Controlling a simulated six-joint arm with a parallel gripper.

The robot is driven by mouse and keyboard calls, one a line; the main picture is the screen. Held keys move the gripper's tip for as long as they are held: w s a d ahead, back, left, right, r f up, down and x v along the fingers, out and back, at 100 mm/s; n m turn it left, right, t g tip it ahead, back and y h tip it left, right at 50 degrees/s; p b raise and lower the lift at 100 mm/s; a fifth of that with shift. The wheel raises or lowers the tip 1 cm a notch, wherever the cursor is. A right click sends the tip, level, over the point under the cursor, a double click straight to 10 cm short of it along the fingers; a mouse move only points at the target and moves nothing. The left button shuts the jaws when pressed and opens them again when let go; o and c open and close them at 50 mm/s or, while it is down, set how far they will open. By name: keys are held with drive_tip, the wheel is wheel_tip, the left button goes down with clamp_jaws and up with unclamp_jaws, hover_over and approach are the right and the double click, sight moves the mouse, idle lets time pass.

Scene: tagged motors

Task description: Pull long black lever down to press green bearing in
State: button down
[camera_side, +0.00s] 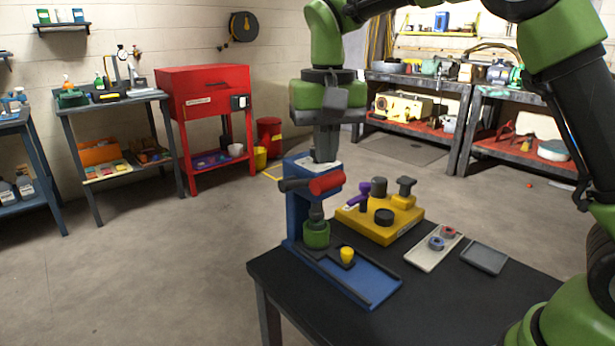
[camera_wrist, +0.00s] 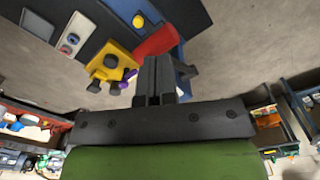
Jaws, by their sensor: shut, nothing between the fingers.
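A blue press (camera_side: 296,215) stands at the back left of the black table. A short stretch of a black lever (camera_side: 293,185) sticks out left of its head; how far it runs is hidden. A red cylinder (camera_side: 327,183) projects from the head on the right and also shows in the wrist view (camera_wrist: 158,42). The green bearing (camera_side: 316,238) sits upright under the dark ram (camera_side: 316,213); I cannot tell whether they touch. My gripper (camera_side: 326,158) is shut and empty, pointing down at the top of the press. Its fingers (camera_wrist: 157,62) are together; contact with the press is unclear.
A yellow fixture (camera_side: 382,228) with black knobs and a purple-handled piece stands right of the press. A yellow knob (camera_side: 347,254) sits on the press's blue base. A pale tray (camera_side: 427,258) with small parts and an empty grey tray (camera_side: 484,258) lie further right.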

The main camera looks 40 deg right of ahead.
sight(325, 176)
drive_tip(key=shift+f, duration=0.15)
drive_tip(key=shift+f, duration=0.75)
drive_tip(key=shift+f, duration=0.1)
idle(0.3)
drive_tip(key=shift+f, duration=0.9)
